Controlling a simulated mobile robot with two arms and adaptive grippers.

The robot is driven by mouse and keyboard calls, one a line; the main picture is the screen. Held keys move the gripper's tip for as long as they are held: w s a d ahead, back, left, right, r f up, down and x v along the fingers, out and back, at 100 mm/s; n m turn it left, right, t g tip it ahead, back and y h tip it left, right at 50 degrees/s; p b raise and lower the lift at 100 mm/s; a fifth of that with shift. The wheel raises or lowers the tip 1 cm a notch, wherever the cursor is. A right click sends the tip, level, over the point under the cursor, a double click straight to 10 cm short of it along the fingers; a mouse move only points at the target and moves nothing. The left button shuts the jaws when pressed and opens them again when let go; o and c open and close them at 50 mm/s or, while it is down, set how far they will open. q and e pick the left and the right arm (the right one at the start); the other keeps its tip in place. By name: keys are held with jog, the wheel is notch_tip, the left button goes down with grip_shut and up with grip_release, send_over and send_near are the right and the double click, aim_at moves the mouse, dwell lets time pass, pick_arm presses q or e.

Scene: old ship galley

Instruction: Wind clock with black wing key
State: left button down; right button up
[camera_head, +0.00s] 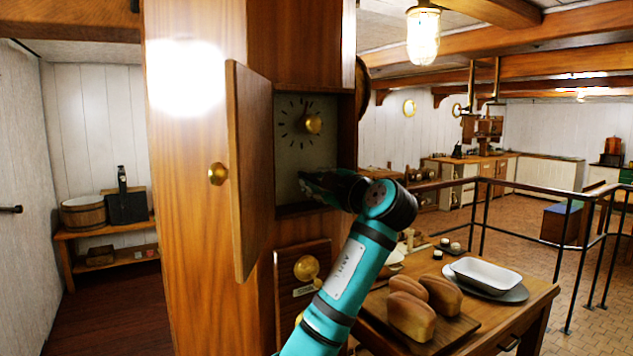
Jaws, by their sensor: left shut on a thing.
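The clock (284,150) is set in a wooden case, with a pale face, black hour marks and a brass centre piece (313,123). Its wooden door (249,160) stands open to the left and has a brass knob (217,174). My left gripper (306,180) reaches in from the right, at the lower part of the face. It is shut on a small dark thing, taken as the black wing key, which barely stands out from the dark fingers. Whether the key touches the face or sits in a hole cannot be told. My right gripper is out of view.
Below the clock is a wooden panel with a brass disc (306,268). A table (535,300) at right holds bread loaves (412,315) on a board and a white enamel dish (487,275). A metal railing (540,200) stands behind. A bench with a wooden tub (83,213) is at left.

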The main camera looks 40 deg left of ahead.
pick_arm(q)
jog(key=m+p, duration=0.1)
jog(key=m, duration=0.3)
jog(key=shift+r+m, duration=0.1)
jog(key=shift+m, duration=0.2)
jog(key=shift+m+p, duration=0.35)
jog(key=shift+m, duration=0.85)
jog(key=m+p, duration=0.2)
jog(key=m, duration=0.2)
jog(key=shift+r, duration=0.1)
jog(key=m+p, duration=0.1)
jog(key=m, duration=0.2)
jog(key=m+p, duration=0.2)
jog(key=shift+r+p, duration=0.15)
jog(key=shift+p, duration=0.15)
jog(key=shift+f+m, duration=0.3)
jog(key=shift+m, duration=0.7)
jog(key=m, duration=1.7)
jog(key=shift+m, duration=0.4)
jog(key=m, duration=0.6)
jog(key=shift+f+m, duration=0.1)
jog(key=shift+m, duration=0.3)
jog(key=c, duration=1.4)
grip_release()
